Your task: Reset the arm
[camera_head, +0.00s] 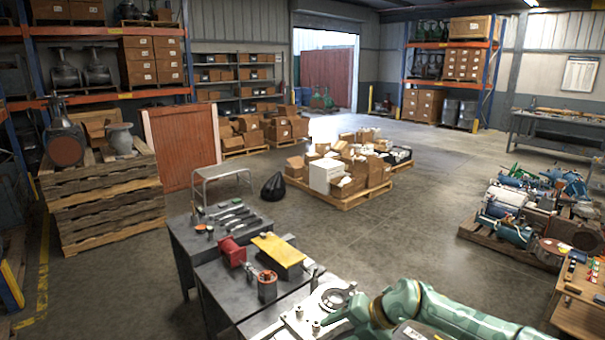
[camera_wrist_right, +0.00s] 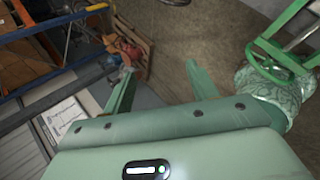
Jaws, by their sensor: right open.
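My right arm (camera_head: 425,308), pale green with dark joints, comes in along the bottom of the head view, right of centre. It reaches left over the near end of the workbench. In the right wrist view, my right gripper (camera_wrist_right: 160,68) has its two green fingers spread wide apart with nothing between them. The floor and distant things show beyond its fingertips. My left arm and left gripper do not show in either view.
Dark benches (camera_head: 212,243) hold tools, a red vise (camera_head: 232,252) and a yellow-topped block (camera_head: 278,250). A pallet of boxes (camera_head: 345,170) stands mid-floor. A pallet of machine parts (camera_head: 520,215) stands right, near a wooden table (camera_head: 582,307). Open floor lies between.

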